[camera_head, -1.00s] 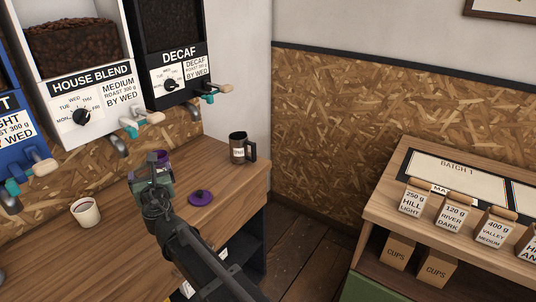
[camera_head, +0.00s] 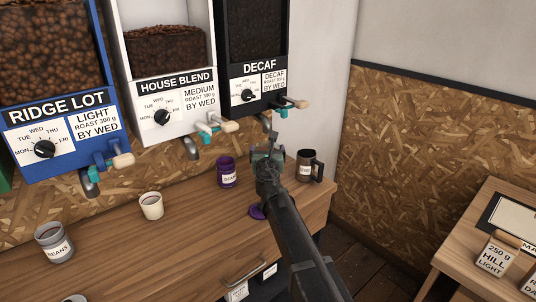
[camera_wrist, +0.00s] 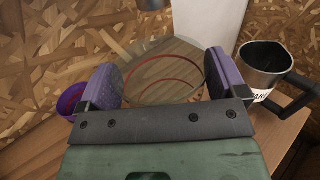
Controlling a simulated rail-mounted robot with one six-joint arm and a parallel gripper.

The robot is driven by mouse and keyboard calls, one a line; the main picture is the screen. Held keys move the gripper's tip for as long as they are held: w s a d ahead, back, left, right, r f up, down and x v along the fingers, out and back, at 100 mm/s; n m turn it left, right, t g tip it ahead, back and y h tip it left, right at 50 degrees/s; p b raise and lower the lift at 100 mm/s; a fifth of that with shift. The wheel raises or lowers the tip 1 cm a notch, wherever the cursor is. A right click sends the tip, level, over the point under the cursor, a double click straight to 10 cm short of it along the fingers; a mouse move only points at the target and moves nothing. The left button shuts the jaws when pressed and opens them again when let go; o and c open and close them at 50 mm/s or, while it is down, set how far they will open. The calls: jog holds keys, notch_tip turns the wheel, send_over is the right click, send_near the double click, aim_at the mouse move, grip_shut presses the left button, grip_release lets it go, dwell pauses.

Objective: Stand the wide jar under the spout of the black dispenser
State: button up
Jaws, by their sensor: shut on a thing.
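The wide jar (camera_wrist: 165,72) is clear glass with a red ring and shows between my finger pads in the wrist view. My gripper (camera_head: 267,155) is shut on it and mostly hides it in the head view. The black dispenser (camera_head: 258,45), labelled DECAF, hangs at the back right. Its spout (camera_head: 265,121) shows just above my gripper in the head view. A metal spout end (camera_wrist: 152,4) shows beyond the jar in the wrist view. I cannot tell whether the jar touches the counter.
A dark mug (camera_head: 308,166) stands close on the right. A cream cup (camera_head: 151,206) and a BEANS jar (camera_head: 54,243) stand further left on the wooden counter (camera_head: 190,235).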

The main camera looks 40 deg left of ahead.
jog(key=x, duration=0.5)
jog(key=f+b, duration=0.3)
jog(key=b, duration=0.1)
jog(key=shift+w+a+f, duration=0.25)
jog(key=shift+w+f, duration=0.15)
jog(key=o, duration=1.1)
jog(key=shift+c, duration=0.2)
send_near(267, 143)
notch_tip(267, 143, down, 4)
jog(key=s+d, duration=0.1)
jog(key=shift+r, duration=0.15)
jog(key=shift+d, duration=0.1)
